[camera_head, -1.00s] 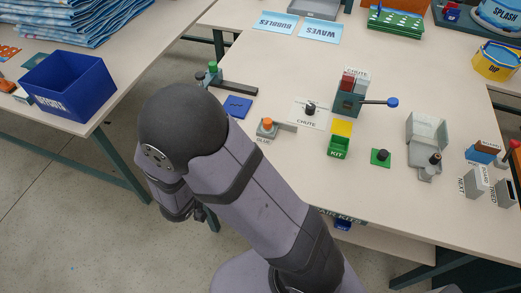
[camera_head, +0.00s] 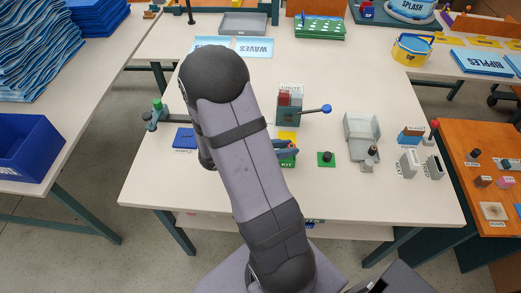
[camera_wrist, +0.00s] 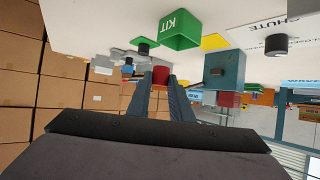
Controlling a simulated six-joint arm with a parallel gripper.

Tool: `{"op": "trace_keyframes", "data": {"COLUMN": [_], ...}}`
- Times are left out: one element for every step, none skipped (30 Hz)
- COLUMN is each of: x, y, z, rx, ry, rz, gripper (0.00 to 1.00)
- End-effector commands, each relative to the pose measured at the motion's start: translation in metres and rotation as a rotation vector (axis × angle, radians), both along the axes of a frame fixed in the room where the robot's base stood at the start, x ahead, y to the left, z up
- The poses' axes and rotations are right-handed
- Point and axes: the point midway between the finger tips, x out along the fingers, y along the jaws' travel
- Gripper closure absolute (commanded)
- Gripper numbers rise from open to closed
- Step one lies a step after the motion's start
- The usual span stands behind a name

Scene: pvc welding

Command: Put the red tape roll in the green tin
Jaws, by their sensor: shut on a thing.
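The red tape roll (camera_wrist: 160,76) shows as a small red cylinder between my fingertips in the wrist view. My gripper (camera_wrist: 159,82) is shut on it. The green tin (camera_wrist: 181,32), marked KIT, stands on the table in the wrist view, which is upside down. In the head view the tin (camera_head: 288,163) sits in front of a yellow square, partly covered by my gripper (camera_head: 288,148).
A grey press with a blue-knobbed lever (camera_head: 290,105) stands behind the tin. A green pad with a black knob (camera_head: 327,158) is to the right, then a grey tray fixture (camera_head: 362,132). A blue pad (camera_head: 185,138) lies left. The table's front strip is clear.

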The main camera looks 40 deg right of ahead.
Motion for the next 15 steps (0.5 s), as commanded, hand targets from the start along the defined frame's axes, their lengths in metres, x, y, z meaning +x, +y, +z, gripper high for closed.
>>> {"op": "trace_keyframes", "data": {"x": [-0.003, -0.003, 0.003, 0.007, 0.011, 0.014, 0.017, 0.019, 0.020, 0.021, 0.021, 0.021, 0.021, 0.021, 0.021], "y": [-0.007, -0.010, -0.012, -0.012, -0.012, -0.013, -0.013, -0.013, -0.013, -0.013, -0.013, -0.013, -0.013, -0.013, -0.013], "z": [0.004, 0.005, 0.004, 0.004, 0.004, 0.005, 0.005, 0.005, 0.005, 0.005, 0.005, 0.005, 0.005, 0.004, 0.004], "rx": [0.000, -0.001, -0.001, -0.002, -0.003, -0.004, -0.003, -0.003, -0.001, 0.001, 0.003, 0.003, 0.003, 0.003, 0.003], "ry": [-0.003, -0.005, -0.010, -0.012, -0.015, -0.017, -0.017, -0.016, -0.010, -0.004, -0.001, 0.001, 0.002, 0.002, 0.002], "rz": [-0.018, -0.023, -0.016, -0.004, 0.003, 0.011, 0.017, 0.023, 0.033, 0.038, 0.039, 0.041, 0.041, 0.041, 0.041], "gripper": [1.00, 1.00, 1.00, 1.00, 1.00, 1.00, 1.00, 1.00, 1.00, 1.00, 1.00, 1.00, 1.00, 1.00, 1.00]}}
